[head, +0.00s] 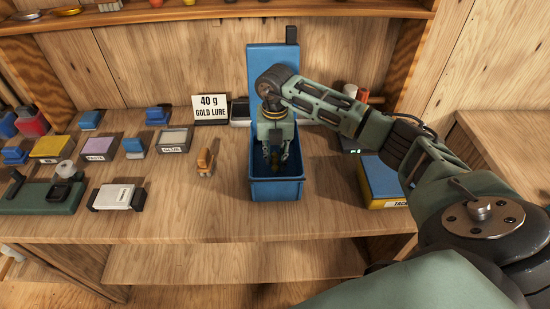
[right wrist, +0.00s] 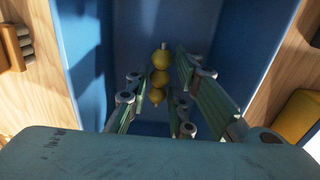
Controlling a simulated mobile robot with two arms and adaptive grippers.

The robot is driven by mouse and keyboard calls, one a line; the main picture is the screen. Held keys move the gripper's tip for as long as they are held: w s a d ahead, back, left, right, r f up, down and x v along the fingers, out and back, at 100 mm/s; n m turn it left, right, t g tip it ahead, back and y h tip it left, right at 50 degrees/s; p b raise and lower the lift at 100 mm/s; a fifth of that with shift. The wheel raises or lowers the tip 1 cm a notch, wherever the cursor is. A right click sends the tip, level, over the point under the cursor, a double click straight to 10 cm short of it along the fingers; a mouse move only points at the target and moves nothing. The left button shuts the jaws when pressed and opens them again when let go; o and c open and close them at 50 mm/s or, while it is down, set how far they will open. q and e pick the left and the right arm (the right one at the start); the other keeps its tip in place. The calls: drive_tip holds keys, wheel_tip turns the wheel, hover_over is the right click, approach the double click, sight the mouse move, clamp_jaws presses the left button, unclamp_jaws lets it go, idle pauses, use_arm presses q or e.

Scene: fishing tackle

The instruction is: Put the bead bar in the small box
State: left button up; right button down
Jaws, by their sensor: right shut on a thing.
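The bead bar, a row of round yellow beads (right wrist: 160,78), shows between the fingers of my right gripper (right wrist: 158,88) in the right wrist view. In the head view my right gripper (head: 277,158) points down inside the open blue box (head: 277,190), and is shut on the bead bar. The bar is inside the box walls; whether it touches the floor of the box I cannot tell. The blue lid (head: 262,65) stands up behind the box. My left gripper is out of view.
A sign reading "40 g GOLD LURE" (head: 210,109) stands behind left of the box. A small orange-brown item (head: 205,162) lies to its left, and a blue and yellow box (head: 383,183) to its right. Several small boxes fill the left. The bench front is clear.

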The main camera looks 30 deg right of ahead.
wheel_tip(320, 180, down, 2)
drive_tip(key=shift+f, duration=0.25)
drive_tip(key=c, duration=1.5)
unclamp_jaws()
drive_tip(key=shift+r, duration=0.1)
drive_tip(key=shift+c, duration=0.2)
